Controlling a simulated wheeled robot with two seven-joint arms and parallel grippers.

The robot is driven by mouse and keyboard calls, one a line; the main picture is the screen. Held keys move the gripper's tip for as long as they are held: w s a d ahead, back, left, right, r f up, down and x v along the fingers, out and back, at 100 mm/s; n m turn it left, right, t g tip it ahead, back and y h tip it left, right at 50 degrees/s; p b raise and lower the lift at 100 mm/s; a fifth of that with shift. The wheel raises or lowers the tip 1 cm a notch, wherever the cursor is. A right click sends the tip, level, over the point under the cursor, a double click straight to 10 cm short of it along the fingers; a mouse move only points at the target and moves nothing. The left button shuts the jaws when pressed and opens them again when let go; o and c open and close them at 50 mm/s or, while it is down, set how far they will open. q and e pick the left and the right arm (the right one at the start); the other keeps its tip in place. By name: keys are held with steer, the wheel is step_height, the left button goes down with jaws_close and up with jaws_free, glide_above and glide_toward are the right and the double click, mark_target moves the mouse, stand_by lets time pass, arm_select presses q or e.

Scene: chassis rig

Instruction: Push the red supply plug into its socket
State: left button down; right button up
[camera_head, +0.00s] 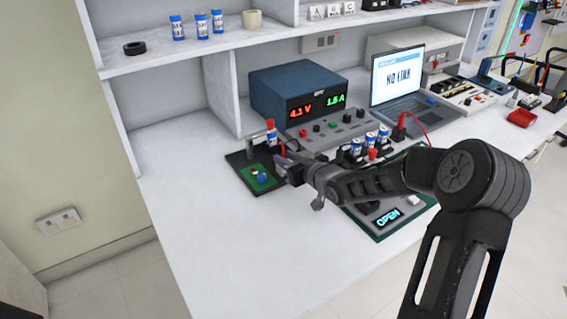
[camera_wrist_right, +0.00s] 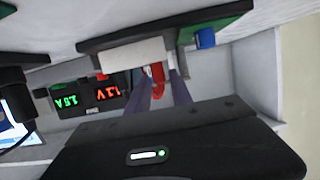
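A red plug-like piece (camera_head: 401,121) with a red cable stands in front of the laptop. My right gripper (camera_head: 284,165) is beside the small dark fixture (camera_head: 241,163) with a green plate at the left. In the right wrist view, which looks upside down, its two fingers (camera_wrist_right: 160,88) are apart. A red piece (camera_wrist_right: 158,76) shows between or just beyond them; I cannot tell whether they touch it. The grey panel (camera_head: 322,141) before the power supply bears red and black fittings. I cannot tell which is the supply socket. My left gripper is not in view.
The blue power supply (camera_head: 289,81) reads 4.1 V and 1.6 A. The laptop (camera_head: 398,78) says NO LINK. A display (camera_head: 388,218) on a green-edged board says OPEN. Several blue-white cells stand behind my right forearm. The white bench (camera_head: 190,205) is clear at the front left.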

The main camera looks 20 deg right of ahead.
jaws_close()
steer(key=shift+r, duration=0.1)
stand_by(0.3)
step_height(320, 180, up, 10)
steer(key=p, duration=0.2)
stand_by(0.7)
